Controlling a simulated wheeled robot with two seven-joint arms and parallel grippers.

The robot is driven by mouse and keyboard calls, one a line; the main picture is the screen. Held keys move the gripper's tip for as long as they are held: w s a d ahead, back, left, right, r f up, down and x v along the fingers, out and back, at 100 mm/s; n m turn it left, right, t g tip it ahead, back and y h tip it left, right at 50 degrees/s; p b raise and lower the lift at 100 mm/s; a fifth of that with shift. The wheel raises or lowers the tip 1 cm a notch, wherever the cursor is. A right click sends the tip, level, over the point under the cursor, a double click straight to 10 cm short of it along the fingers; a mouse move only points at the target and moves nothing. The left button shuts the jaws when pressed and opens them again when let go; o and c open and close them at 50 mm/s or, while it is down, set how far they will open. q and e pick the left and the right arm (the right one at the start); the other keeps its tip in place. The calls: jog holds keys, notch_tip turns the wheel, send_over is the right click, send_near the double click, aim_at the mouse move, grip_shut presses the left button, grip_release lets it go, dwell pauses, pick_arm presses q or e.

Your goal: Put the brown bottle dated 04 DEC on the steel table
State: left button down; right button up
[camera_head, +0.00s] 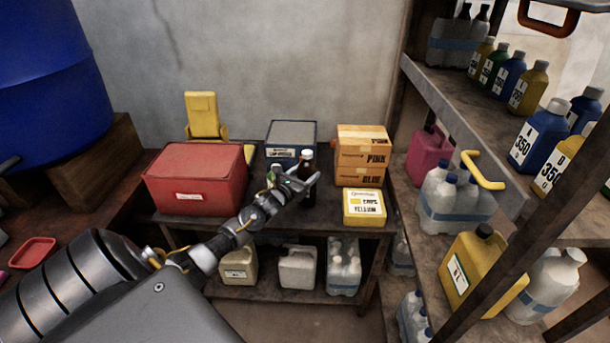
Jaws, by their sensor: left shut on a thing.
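My left gripper (298,181) reaches over the dark table (255,223) against the wall and is shut on a dark brown bottle (308,168) with a white cap. The bottle is upright; its lower part is partly hidden by the fingers. I cannot tell whether its base touches the table top, and no date on it can be read. My right gripper is not in view.
Several jugs fill the table's lower shelf. A rack (450,112) with many bottles rises at right.

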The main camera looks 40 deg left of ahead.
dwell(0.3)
pick_arm(q)
jog(key=shift+f, duration=0.2)
jog(key=shift+c, duration=2)
grip_release()
jog(key=shift+r, duration=0.2)
jog(key=s+d+b, duration=0.1)
jog(key=s, duration=1.1)
jog(key=shift+d+f, duration=0.1)
